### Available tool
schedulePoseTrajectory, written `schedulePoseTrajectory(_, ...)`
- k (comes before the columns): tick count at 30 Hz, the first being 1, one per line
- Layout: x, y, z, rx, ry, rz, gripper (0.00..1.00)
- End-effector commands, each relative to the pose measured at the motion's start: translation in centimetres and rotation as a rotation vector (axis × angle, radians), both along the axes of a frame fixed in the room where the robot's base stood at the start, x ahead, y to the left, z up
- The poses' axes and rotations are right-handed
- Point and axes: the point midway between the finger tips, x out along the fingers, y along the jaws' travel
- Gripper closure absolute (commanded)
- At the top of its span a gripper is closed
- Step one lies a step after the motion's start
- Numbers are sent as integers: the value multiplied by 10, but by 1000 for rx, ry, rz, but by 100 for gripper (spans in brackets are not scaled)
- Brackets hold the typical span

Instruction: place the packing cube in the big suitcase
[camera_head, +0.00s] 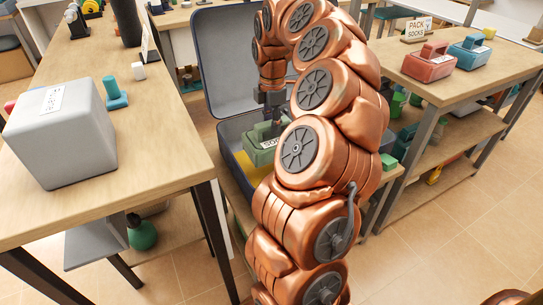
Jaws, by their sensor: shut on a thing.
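The big suitcase (222,65) stands open at the centre, its grey-blue lid raised at the back. The packing cube (258,155) is green with a white label, partly hidden by my arm. My gripper (270,128) points down and is shut on the top of the packing cube. The cube is within the outline of the suitcase's open base. I cannot tell whether it touches the bottom.
A left table (150,150) holds a grey labelled box (60,130) and a teal object (115,93). A right table (480,85) holds a red cube (428,63), a blue cube (468,52) and a "PACK SOCKS" sign (416,29).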

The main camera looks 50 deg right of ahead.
Motion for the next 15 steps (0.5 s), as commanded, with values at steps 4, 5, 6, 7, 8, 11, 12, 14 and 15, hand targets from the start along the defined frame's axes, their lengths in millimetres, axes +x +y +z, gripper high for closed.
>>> schedulePoseTrajectory(4, 0, -1, -29, 1, -1, -2, 100)
schedulePoseTrajectory(5, 0, 0, -33, 1, -1, -3, 100)
schedulePoseTrajectory(6, 0, 0, -38, 1, -1, -3, 100)
schedulePoseTrajectory(7, 0, 0, -40, 1, -1, -3, 100)
schedulePoseTrajectory(8, 0, 0, -42, 1, 0, -2, 100)
schedulePoseTrajectory(11, 0, 0, -49, 1, 0, -2, 100)
schedulePoseTrajectory(12, 0, 0, -53, 1, 0, -1, 100)
schedulePoseTrajectory(14, 0, 0, -62, 1, 0, -1, 100)
schedulePoseTrajectory(15, 0, 0, -68, 2, -1, -1, 100)
